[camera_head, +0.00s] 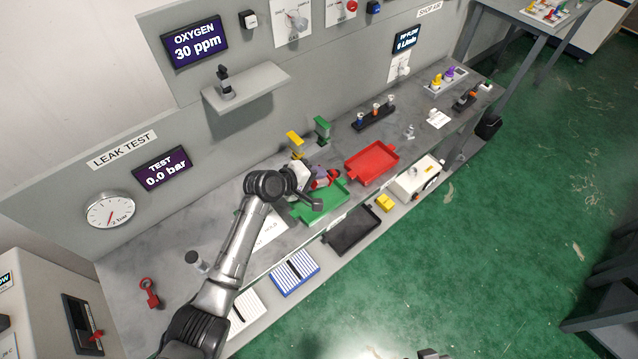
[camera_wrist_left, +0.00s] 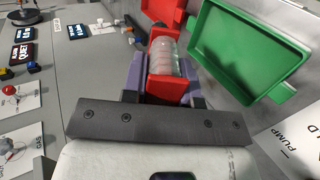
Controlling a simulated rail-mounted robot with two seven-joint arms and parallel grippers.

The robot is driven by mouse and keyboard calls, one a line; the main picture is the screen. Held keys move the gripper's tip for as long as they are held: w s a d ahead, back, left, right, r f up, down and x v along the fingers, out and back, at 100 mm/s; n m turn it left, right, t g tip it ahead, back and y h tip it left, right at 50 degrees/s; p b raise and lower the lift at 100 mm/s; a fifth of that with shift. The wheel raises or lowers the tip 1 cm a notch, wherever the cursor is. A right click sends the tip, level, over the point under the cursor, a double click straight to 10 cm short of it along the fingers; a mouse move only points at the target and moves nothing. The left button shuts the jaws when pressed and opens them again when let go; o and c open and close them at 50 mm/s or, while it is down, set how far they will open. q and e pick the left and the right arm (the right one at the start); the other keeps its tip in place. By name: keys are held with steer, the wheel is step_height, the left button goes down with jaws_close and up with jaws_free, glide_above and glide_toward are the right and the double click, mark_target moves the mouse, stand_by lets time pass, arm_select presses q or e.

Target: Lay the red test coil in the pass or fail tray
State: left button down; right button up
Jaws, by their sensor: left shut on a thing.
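My left gripper (camera_head: 318,178) is shut on the red test coil (camera_head: 327,179). In the left wrist view the red test coil (camera_wrist_left: 167,88), with red ends and a clear ribbed middle, sits between my left gripper's purple fingers (camera_wrist_left: 166,75). In the head view, gripper and coil are at the back edge of the green tray (camera_head: 322,206); whether the coil touches it I cannot tell. The red tray (camera_head: 372,162) lies to the right and looks empty. The green tray (camera_wrist_left: 245,50) looks empty in the wrist view.
A yellow (camera_head: 295,143) and a green stand (camera_head: 322,128) rise behind the trays. A black rack (camera_head: 374,115) with fittings is farther right. A black tray (camera_head: 350,232) is on the shelf below. A red wrench-like tool (camera_head: 149,291) lies at the left.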

arm_select(q)
steer(key=shift+w+a+f+n+t, duration=0.2)
steer(key=shift+w+a+f, duration=0.1)
steer(key=shift+f, duration=0.15)
steer(key=shift+w+a+f+n+t, duration=0.15)
steer(key=shift+w+f+t, duration=0.1)
steer(key=shift+f, duration=0.2)
step_height(320, 180, down, 6)
steer(key=b, duration=0.5)
steer(key=shift+w+a+b, duration=0.1)
steer(key=shift+a+b, duration=0.05)
steer(key=shift+b, duration=0.25)
steer(key=shift+f+b, duration=0.65)
steer(key=shift+f, duration=0.75)
steer(key=c, duration=1.2)
jaws_free()
steer(key=o, duration=0.4)
